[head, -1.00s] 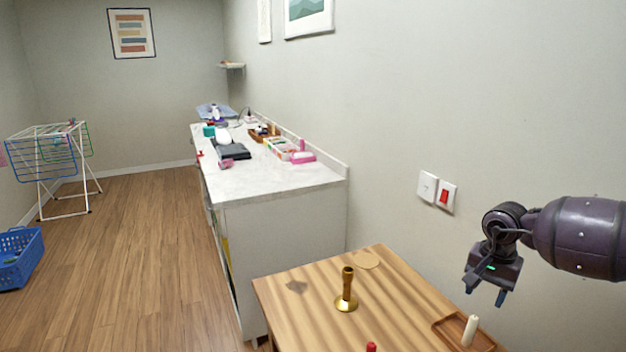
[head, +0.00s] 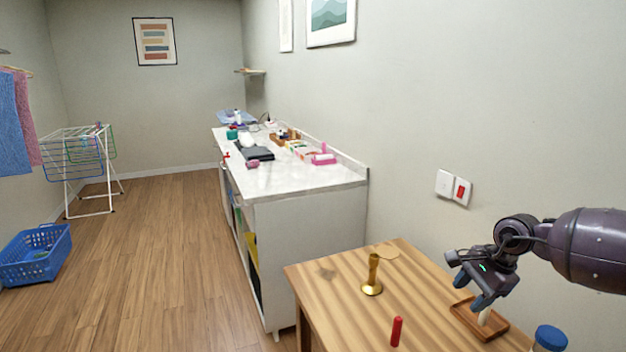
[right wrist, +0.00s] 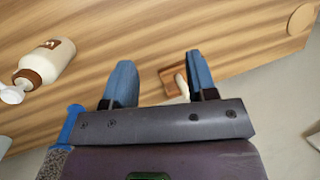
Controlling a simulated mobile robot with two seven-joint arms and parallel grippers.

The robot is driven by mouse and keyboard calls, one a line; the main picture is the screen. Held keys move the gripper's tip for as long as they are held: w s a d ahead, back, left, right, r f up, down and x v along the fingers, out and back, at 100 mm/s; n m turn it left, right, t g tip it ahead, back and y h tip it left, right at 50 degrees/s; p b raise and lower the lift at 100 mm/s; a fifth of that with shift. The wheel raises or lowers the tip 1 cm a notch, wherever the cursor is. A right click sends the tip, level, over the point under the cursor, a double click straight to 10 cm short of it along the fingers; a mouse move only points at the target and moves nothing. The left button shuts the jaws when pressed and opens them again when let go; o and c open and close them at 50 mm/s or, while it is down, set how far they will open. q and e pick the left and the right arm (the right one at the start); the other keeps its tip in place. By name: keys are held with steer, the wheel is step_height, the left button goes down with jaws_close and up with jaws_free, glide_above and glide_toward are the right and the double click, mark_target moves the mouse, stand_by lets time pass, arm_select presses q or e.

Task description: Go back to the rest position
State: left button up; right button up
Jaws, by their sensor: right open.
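My right gripper (head: 471,291) hangs at the right of the head view, in front of the wooden tray (head: 497,331) on the small wooden table (head: 345,300). In the right wrist view my right gripper (right wrist: 160,60) shows two blue fingers spread apart with nothing between them. My left gripper is in neither view.
The table also holds a brass candlestick (head: 373,275), a red candle (head: 397,331) and a blue-capped item (head: 549,338). A white bottle (right wrist: 52,60) lies in the wrist view. A cluttered counter (head: 290,178) stands behind. The floor (head: 160,250) at left is open beside a blue basket (head: 36,254).

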steer(key=a+r+m+t+y+p, duration=0.1)
steer(key=a+r+m+t+y, duration=0.3)
steer(key=a+r+m+y, duration=0.45)
steer(key=a+r+m+t+y+p, duration=0.25)
steer(key=a+r+m, duration=0.25)
steer(key=a+m, duration=0.7)
steer(key=s+d+f+m+t+h+p, duration=0.35)
steer(key=s+f+m+h, duration=0.2)
steer(key=m, duration=0.85)
steer(key=s+d+f+m+t+h+p, duration=0.2)
steer(key=s+d+f+m+t+h, duration=0.4)
steer(key=m, duration=0.9)
steer(key=s+d+f+m+g+h+p, duration=0.1)
steer(key=s+d+f+m+g, duration=0.1)
steer(key=s+f, duration=0.3)
steer(key=s+d+f+m+g+h+p, duration=0.1)
steer(key=s+f+m+g, duration=0.1)
steer(key=s+f, duration=0.3)
steer(key=s+d+f+m+g+h+p, duration=0.1)
steer(key=s+d+f+m+g, duration=0.1)
steer(key=s, duration=0.9)
steer(key=shift+s+d+f+m+p, duration=0.2)
steer(key=shift+f+m, duration=0.1)
steer(key=shift+f, duration=0.4)
steer(key=shift+s+d+f+m+p, duration=0.15)
steer(key=shift+s+f+m+p, duration=0.1)
steer(key=shift+f, duration=0.45)
steer(key=shift+s+f+g, duration=0.15)
steer(key=shift+g, duration=0.15)
